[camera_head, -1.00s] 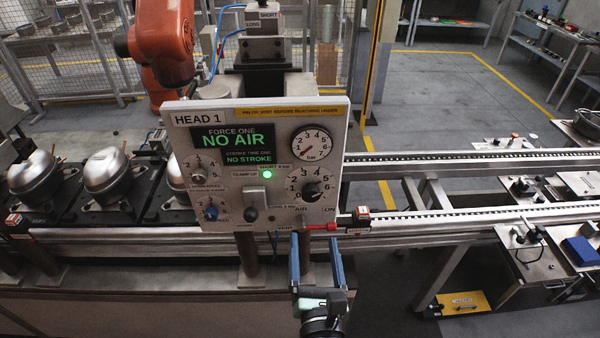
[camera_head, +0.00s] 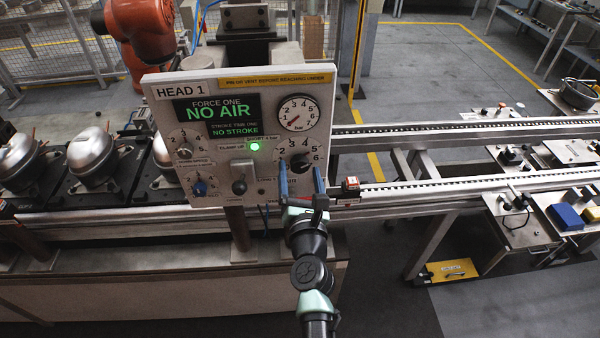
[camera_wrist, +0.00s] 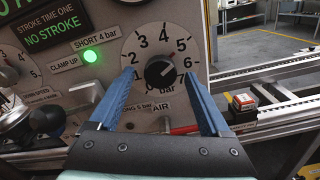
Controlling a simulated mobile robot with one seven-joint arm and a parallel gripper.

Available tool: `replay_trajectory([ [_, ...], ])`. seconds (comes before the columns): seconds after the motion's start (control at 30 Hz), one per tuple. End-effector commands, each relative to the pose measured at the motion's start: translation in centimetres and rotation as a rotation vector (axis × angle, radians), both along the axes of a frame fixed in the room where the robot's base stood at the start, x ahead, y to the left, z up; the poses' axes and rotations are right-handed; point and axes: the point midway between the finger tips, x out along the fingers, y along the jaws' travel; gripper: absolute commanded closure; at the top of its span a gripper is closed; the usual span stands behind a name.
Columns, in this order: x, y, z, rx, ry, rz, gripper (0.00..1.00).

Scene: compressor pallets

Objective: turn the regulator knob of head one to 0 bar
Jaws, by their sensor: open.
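The head one panel (camera_head: 160,105) carries a display reading NO AIR and NO STROKE. In the wrist view my gripper (camera_wrist: 166,85) has one finger on each side of the dial, with the knob between and slightly beyond the tips. I cannot tell whether they touch the panel.
A pressure gauge (camera_head: 298,113) sits above the knob, its needle low. A red-and-black block (camera_head: 350,188) stands close to the right on the rail. A green lamp (camera_head: 255,146) is lit.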

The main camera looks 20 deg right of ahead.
Motion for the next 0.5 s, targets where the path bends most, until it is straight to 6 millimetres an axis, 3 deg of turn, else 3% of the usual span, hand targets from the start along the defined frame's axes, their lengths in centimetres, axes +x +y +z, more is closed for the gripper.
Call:
replay_trajectory([
  [0.43,1.01,-0.36,0.04,0.0,0.0,-0.001,0.19],
  [0.5,1.01,-0.36,0.04,-0.001,0.001,-0.001,0.28],
])
